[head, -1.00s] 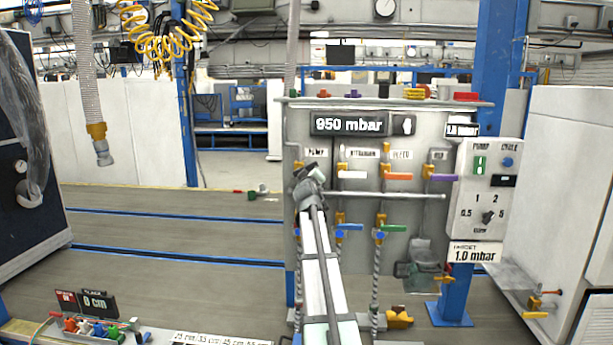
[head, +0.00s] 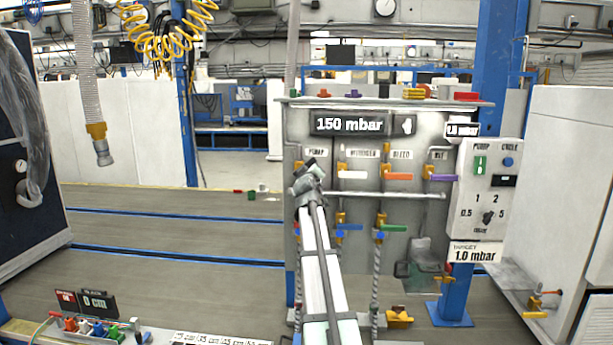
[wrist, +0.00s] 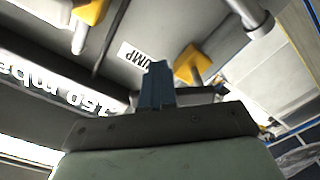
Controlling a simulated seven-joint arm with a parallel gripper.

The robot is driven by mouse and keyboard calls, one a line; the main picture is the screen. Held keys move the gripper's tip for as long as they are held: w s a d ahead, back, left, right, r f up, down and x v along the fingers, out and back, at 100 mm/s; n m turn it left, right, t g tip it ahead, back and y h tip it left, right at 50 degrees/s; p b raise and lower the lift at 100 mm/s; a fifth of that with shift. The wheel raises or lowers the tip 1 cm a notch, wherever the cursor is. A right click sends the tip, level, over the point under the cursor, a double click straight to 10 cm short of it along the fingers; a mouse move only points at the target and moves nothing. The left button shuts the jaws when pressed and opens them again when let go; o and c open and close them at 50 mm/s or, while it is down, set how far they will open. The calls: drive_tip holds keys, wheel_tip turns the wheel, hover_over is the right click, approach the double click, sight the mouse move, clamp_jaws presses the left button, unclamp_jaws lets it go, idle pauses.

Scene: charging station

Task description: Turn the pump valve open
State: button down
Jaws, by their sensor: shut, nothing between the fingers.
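The pump valve has a yellow body (wrist: 192,64), which shows in the wrist view beside the PUMP label (wrist: 138,56). In the head view the same PUMP label (head: 316,153) is at the panel's upper left, and my arm's end covers most of the valve below it. My gripper (wrist: 157,84) is shut and empty, with its fingertips close to the valve in the wrist view. A dark bar (wrist: 207,91) lies just right of the fingers; I cannot tell if it is the valve's handle or if they touch. The pressure display (head: 349,125) reads 150 mbar.
Other valves stand to the right: a white handle (head: 354,174), an orange handle (head: 398,176) and a purple handle (head: 443,178). A horizontal pipe (head: 385,195) runs below them. A control box (head: 488,190) hangs at the panel's right. The bench (head: 150,225) on the left is mostly clear.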

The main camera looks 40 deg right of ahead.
drive_tip(key=shift+w+d+r, duration=0.2)
drive_tip(key=shift+r, duration=0.35)
drive_tip(key=shift+w+d+r, duration=0.15)
drive_tip(key=shift+r, duration=0.35)
